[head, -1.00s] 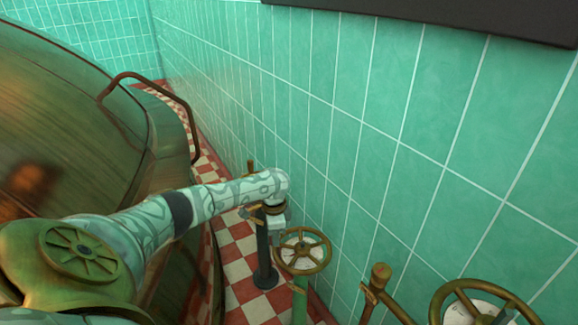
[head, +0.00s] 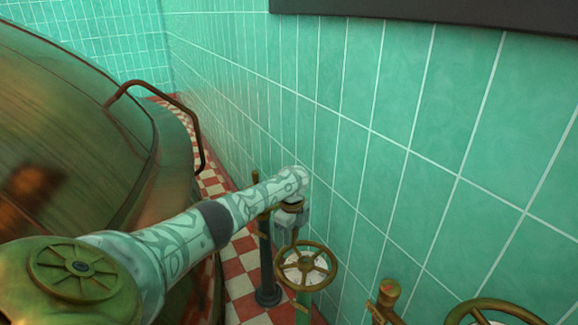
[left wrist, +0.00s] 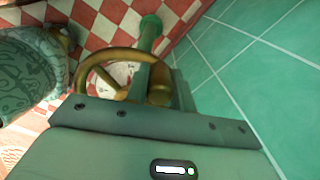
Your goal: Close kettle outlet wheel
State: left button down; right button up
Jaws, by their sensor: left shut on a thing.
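The outlet wheel (head: 306,266) is a brass ring with spokes over a pale dial, on a green post near the tiled wall. My left gripper (head: 293,238) is at the wheel's far rim, shut on it; its fingertips are mostly hidden by the wrist. The large copper kettle (head: 80,130) fills the left side. My right gripper is not in view.
A dark post (head: 266,270) stands just left of the wheel. Another brass wheel (head: 492,308) and a brass fitting (head: 387,295) are at the lower right. The green tiled wall (head: 400,130) runs close along the right. A curved rail (head: 185,110) is on the kettle.

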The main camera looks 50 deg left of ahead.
pick_arm(q)
jog(key=shift+w+d, duration=0.1)
jog(key=shift+w, duration=0.25)
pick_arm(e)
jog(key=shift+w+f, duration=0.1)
pick_arm(q)
jog(key=shift+w, duration=0.1)
jog(key=c, duration=1.2)
grip_release()
jog(key=shift+w+d, duration=0.1)
jog(key=shift+d, duration=0.05)
jog(key=shift+r, duration=0.35)
notch_tip(320, 180, up, 16)
jog(key=p, duration=0.8)
jog(key=shift+f, duration=0.15)
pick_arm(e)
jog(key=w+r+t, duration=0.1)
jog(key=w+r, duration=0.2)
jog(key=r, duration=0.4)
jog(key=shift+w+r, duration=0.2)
